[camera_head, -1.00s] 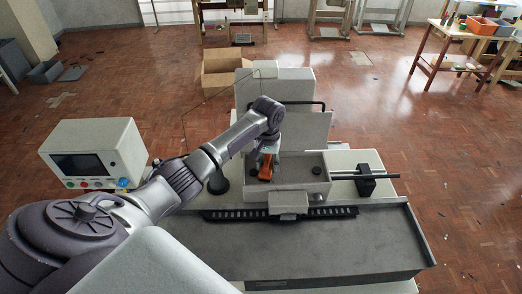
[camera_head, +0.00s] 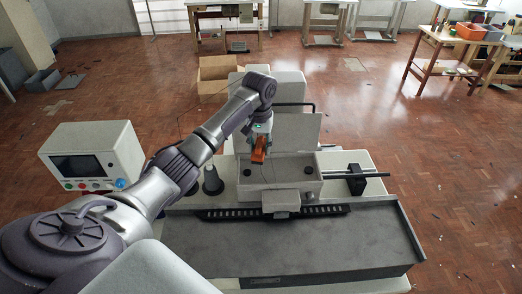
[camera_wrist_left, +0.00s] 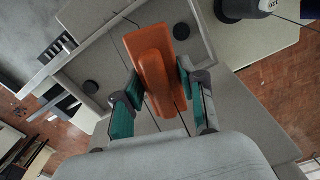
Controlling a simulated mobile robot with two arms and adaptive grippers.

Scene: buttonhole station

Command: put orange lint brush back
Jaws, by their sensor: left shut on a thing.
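The orange lint brush (camera_head: 259,150) is in my left gripper (camera_head: 260,140), above the back left part of the grey box-like machine bed (camera_head: 300,185). In the left wrist view the orange brush (camera_wrist_left: 156,66) sits between the two teal-padded fingers (camera_wrist_left: 150,100), which close on its sides. Its long body points away from the palm, over the bed's pale floor and dark round knobs. Whether its lower end touches anything is hard to tell. My right gripper is not in view.
A control box with a screen (camera_head: 92,156) stands at left. A dark thread cone stand (camera_head: 212,180) is beside my left arm. A black clamp on a rod (camera_head: 355,178) sits at right. The wide grey front tray (camera_head: 300,245) is empty. A cardboard box (camera_head: 218,75) lies behind.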

